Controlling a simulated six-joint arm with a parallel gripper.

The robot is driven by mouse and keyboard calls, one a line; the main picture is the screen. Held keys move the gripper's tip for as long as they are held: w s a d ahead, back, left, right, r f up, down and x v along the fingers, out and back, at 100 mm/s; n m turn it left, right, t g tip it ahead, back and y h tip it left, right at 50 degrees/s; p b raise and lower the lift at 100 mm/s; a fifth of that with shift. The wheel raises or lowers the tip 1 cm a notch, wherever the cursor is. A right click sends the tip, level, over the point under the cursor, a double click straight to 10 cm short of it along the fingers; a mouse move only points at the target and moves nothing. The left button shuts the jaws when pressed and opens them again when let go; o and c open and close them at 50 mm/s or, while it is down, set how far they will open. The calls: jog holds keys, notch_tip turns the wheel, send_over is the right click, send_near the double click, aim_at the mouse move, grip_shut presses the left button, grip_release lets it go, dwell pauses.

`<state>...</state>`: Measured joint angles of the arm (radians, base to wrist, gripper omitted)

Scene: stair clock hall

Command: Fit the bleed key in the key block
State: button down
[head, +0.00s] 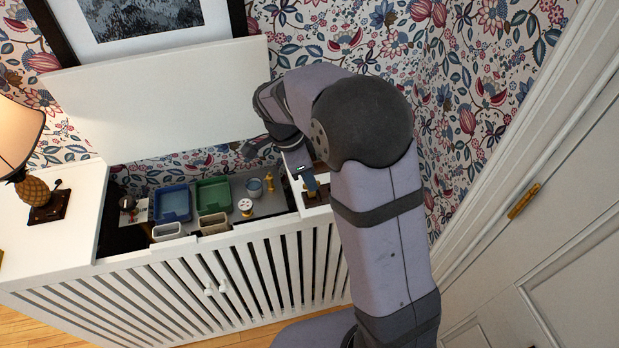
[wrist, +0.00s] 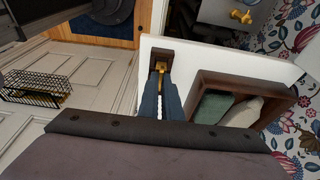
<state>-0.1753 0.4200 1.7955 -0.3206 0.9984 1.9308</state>
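My gripper (wrist: 161,84) points down over the white top at the cabinet's right end. Its two dark blue fingers are close together, with a brass piece, apparently the bleed key (wrist: 160,68), between their tips. The small dark brown key block (wrist: 158,54) lies just beyond the fingertips in the wrist view. The key's brass end overlaps the block in that view; I cannot tell whether it is in it or above it. In the head view, brass (head: 311,197) shows just below my gripper (head: 309,182), and my arm partly hides this area.
The open cabinet holds a blue tray (head: 174,190), a green tray (head: 215,181), beige bins, a cup (head: 254,187) and a brass fitting (head: 269,181). A brown wooden box (wrist: 283,101) with cloth stands beside the fingers. A wire basket (wrist: 36,88) hangs on the door.

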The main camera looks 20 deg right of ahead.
jog(key=shift+f+b, duration=0.9)
jog(key=shift+f, duration=0.3)
jog(key=c, duration=1.9)
grip_release()
jog(key=shift+o, duration=0.2)
jog(key=shift+r, duration=0.1)
jog(key=b+v, duration=0.2)
jog(key=v, duration=0.5)
jog(key=s+d+f+n+y, duration=0.1)
jog(key=s+f+n, duration=0.4)
jog(key=s+n, duration=0.4)
jog(key=s+d+f+n+y, duration=0.1)
jog(key=s+f+n+y, duration=0.1)
jog(key=s+f+n, duration=0.3)
jog(key=s+n, duration=0.4)
jog(key=s, duration=0.1)
jog(key=shift+d+f, duration=0.15)
jog(key=shift+d, duration=0.05)
